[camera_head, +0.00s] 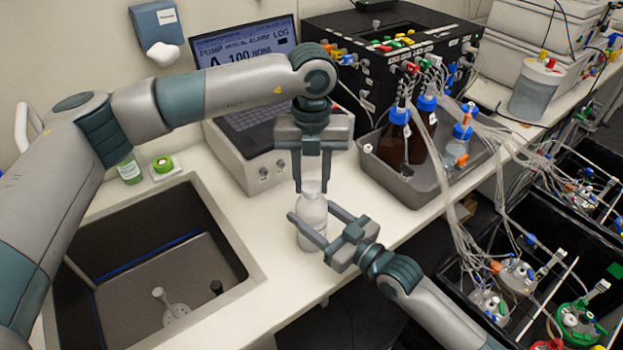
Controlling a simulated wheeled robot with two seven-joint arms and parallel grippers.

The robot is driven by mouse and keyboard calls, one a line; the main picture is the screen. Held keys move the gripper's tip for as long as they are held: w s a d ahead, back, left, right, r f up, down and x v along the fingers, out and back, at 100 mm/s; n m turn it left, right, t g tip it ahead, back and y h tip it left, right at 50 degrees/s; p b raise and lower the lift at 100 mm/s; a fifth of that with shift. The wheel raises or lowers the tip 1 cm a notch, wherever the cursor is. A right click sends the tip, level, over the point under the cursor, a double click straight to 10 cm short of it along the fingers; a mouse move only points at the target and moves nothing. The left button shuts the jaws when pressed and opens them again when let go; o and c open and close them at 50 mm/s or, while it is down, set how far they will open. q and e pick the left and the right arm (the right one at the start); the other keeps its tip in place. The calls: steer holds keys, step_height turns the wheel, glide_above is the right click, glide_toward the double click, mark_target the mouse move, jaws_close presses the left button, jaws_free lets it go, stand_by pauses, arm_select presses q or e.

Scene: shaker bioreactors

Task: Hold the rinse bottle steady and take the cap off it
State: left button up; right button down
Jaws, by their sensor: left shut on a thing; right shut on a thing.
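The rinse bottle (313,211) stands upright, pale and clear, on the white bench near its front edge. My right gripper (318,228) comes from the lower right and is shut around the bottle's body. My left gripper (311,184) points straight down from above, its two fingers on either side of the bottle's top, shut on the cap (312,187). The cap is whitish, small and partly hidden between the fingers. It sits at the bottle's neck; I cannot tell whether it is loosened.
A dark sink (165,283) lies left of the bottle. Behind stands a pump unit with a laptop-like screen (245,45). A grey tray (408,190) with brown bottles (393,142) and tubing stands to the right.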

mark_target(311, 186)
arm_select(q)
steer(key=n, duration=1.2)
steer(key=shift+r, duration=0.5)
steer(key=shift+r, duration=0.35)
steer(key=shift+r, duration=0.4)
stand_by(0.4)
steer(key=shift+r, duration=1.9)
arm_select(e)
steer(key=c, duration=0.6)
jaws_free()
